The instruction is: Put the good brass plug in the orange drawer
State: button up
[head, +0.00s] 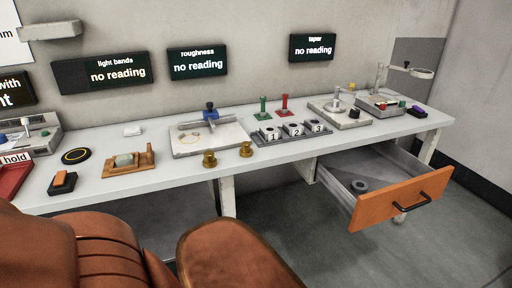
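Two brass plugs stand upright near the front edge of the bench: one brass plug (209,159) on the left and another brass plug (246,150) a little to its right. They look alike, and I cannot tell which is the good one. The orange drawer (385,205) under the right part of the bench is pulled open. A dark grey ring-shaped piece (359,187) lies inside it, and I see no brass in the visible part. My gripper is not in view.
Behind the plugs is a flat plate (188,145) with a blue-knobbed fixture. A block numbered 1, 2, 3 (293,132) stands to the right, with green and red handled gauges behind. Wall displays (198,62) show "no reading". The drawer juts into free floor.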

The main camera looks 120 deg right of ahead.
aim_at(371, 169)
jog(key=u, duration=0.05)
jog(key=k, duration=1.75)
jog(key=z, duration=1.65)
